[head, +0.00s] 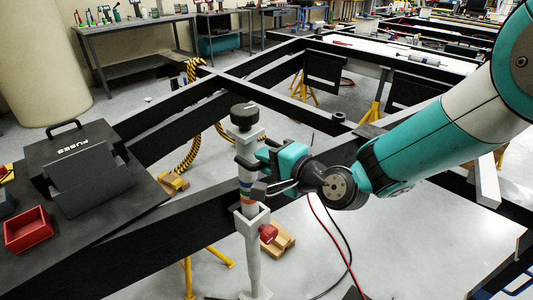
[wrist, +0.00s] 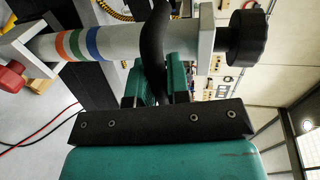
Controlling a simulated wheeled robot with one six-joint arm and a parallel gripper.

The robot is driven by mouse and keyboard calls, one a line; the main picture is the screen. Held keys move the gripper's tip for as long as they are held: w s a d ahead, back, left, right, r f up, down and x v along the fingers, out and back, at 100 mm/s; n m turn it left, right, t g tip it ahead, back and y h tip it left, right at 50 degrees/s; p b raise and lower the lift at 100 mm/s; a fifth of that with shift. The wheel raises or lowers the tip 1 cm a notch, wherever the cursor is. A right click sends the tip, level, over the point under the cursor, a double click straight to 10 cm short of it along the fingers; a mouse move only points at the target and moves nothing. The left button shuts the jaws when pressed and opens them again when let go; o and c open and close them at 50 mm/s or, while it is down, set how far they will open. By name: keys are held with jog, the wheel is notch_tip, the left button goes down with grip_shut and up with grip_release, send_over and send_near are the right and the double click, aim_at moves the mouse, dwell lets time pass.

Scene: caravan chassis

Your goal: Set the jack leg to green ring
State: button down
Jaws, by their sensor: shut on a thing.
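The jack leg (head: 247,174) stands upright as a pale grey tube beside the black chassis beam, with a black knob (head: 244,115) on top. The wrist view shows its orange ring (wrist: 60,47), green ring (wrist: 74,45) and blue ring (wrist: 93,42), in that order from the bracket upward. All three lie above the grey bracket (wrist: 28,52), the orange one nearest it. A red knob (head: 268,233) sits on the bracket. My gripper (head: 260,160) is shut on the black handle (wrist: 155,45) of the leg's upper part; the jaws partly hide the grip.
Black chassis beams (head: 130,243) run beside and behind the leg. A dark FUSES case (head: 85,165) and red bin (head: 28,230) stand at the left. A wooden block (head: 282,240) and yellow stand (head: 207,260) are on the floor near the leg. Red and black cables trail at right.

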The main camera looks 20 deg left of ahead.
notch_tip(320, 180, down, 8)
jog(key=b, duration=0.4)
jog(key=c, duration=1.1)
grip_release()
jog(key=shift+r, duration=0.1)
jog(key=b+v, duration=0.5)
jog(key=v, duration=1.2)
jog(key=shift+s, duration=0.2)
jog(key=shift+d+r, duration=0.15)
